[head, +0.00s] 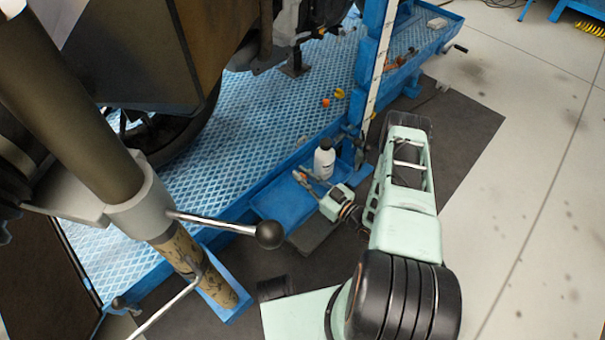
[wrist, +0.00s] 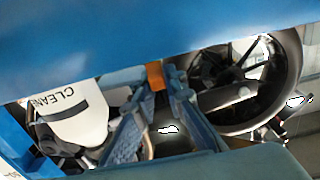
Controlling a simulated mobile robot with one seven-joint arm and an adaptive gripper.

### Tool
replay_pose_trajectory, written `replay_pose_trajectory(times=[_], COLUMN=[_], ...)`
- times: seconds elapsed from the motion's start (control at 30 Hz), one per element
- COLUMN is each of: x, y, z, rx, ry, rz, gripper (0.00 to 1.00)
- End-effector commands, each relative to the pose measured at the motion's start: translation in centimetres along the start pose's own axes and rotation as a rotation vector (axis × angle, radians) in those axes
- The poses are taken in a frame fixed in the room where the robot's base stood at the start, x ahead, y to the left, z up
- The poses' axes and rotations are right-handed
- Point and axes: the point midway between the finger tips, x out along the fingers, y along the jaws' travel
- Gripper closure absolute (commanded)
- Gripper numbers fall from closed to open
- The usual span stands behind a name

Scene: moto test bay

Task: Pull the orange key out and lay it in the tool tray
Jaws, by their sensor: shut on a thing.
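The orange key (wrist: 155,76) shows as a small orange piece between the fingertips of my gripper (wrist: 155,88) in the wrist view. My gripper is shut on it. The upper end of the key meets the edge of a blue surface; I cannot tell whether it still sits in a lock. In the head view my gripper (head: 309,178) points up and left, low over the blue tool tray (head: 268,206) and near the white bottle. The key cannot be made out there. The tray's floor is partly hidden by my gripper.
A white cleaner bottle (head: 324,158) stands close behind my gripper and also shows in the wrist view (wrist: 72,112). A blue lift post (head: 370,75) rises behind it. A lever with a black ball (head: 269,235) is at the tray's front. Blue tread plate (head: 270,110) lies behind.

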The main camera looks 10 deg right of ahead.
Motion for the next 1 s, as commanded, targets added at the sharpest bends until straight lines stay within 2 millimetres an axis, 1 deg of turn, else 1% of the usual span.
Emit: replay_pose_trajectory(times=[0.2,0.23,0.4,0.63,0.77,0.87,1.0], x=[0.0,0.0,0.0,0.0,0.0,0.0,0.1], y=[0.0,0.0,0.0,0.0,0.1,0.1,0.2], z=[-0.1,-0.1,-0.1,-0.1,-0.5,-1.5,-3.7], rx=[0.0,0.0,0.0,0.0,0.0,-0.001,-0.001], ry=[0.0,0.0,0.0,0.0,0.0,0.001,0.002], rz=[0.0,0.0,0.0,0.0,0.001,0.001,0.002], gripper=[1.0,0.86,0.69,0.69,0.69,0.69,0.69])
